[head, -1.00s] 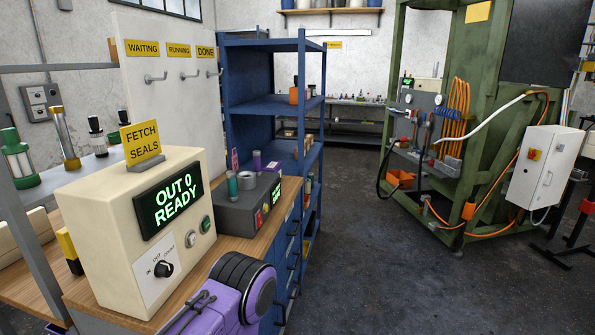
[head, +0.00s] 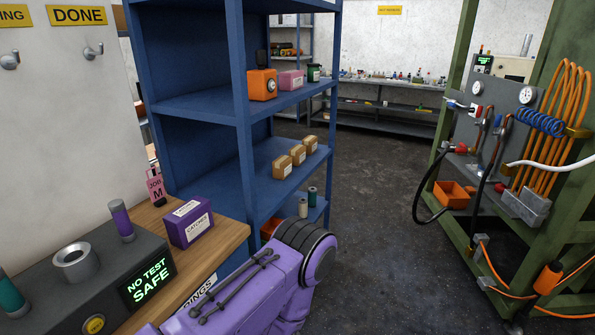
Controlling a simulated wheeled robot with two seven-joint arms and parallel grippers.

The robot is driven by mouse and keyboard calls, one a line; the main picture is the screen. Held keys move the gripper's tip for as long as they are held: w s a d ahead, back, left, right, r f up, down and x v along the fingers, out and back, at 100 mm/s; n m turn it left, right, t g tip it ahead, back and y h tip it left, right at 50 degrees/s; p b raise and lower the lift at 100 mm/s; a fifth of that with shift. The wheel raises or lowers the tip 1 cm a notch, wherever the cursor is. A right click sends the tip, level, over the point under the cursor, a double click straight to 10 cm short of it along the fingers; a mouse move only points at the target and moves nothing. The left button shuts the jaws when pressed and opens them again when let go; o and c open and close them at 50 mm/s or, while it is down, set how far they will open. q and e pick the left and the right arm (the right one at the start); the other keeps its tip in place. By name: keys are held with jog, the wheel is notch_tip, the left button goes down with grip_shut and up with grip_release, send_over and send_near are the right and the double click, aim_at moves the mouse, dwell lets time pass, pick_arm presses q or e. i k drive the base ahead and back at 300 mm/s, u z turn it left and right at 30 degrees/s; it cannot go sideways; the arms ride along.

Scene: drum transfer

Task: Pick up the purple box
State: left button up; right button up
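The purple box (head: 190,221) has a white label on its front and another on its top. It stands upright on the wooden bench (head: 222,240), near the bench's far right corner. Nothing is touching it from above and its top and front are clear to see. Neither of my grippers shows in the head view. A purple link of my own arm, with a black ringed joint, fills the bottom middle, in front of and below the box.
A blue shelf (head: 200,105) rises close behind the bench. Floor (head: 385,240) is open toward the green frame (head: 447,110).

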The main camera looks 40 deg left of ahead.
aim_at(185, 224)
jog(key=i, duration=1.55)
jog(key=u, duration=2.05)
